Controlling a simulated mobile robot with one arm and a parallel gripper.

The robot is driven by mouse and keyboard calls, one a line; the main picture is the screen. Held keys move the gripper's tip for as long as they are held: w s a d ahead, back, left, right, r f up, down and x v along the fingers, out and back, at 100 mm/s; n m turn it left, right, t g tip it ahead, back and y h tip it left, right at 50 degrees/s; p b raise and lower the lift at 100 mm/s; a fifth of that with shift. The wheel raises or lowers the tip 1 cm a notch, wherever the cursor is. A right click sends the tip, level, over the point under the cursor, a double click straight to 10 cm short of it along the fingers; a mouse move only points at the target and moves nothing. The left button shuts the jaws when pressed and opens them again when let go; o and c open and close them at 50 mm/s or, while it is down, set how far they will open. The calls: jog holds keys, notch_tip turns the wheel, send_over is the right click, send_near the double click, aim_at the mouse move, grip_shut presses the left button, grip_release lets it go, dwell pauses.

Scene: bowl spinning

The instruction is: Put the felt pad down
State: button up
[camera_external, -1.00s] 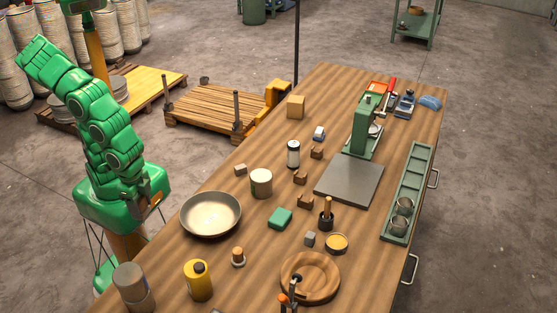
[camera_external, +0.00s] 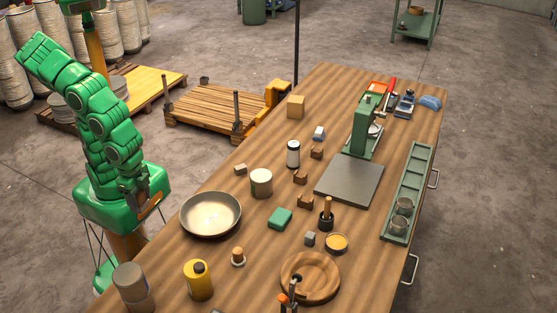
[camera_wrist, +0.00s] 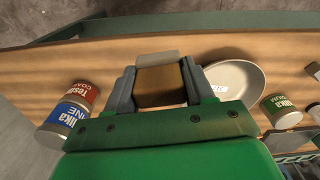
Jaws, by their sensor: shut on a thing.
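In the external view my gripper (camera_external: 152,203) is at the left, beside the workbench (camera_external: 230,180), left of the shallow metal dish (camera_external: 210,214). The pad is too small to make out clearly there. The dish (camera_wrist: 235,80) also shows right of the fingers in the wrist view.
A grey can (camera_external: 133,287) and a yellow can (camera_external: 198,280) stand at the near left. A cream canister (camera_external: 261,183), a green block (camera_external: 280,218), a round wooden piece (camera_external: 310,277) and a green press (camera_external: 365,125) occupy the bench. Bare wood lies between the dish and the yellow can.

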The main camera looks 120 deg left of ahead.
jog(key=w+a+m, duration=0.6)
jog(key=w, duration=0.2)
jog(key=m, duration=0.4)
send_over(211, 219)
jog(key=shift+f, duration=5.15)
jog(key=o, duration=1.1)
jog(key=shift+r, duration=3.45)
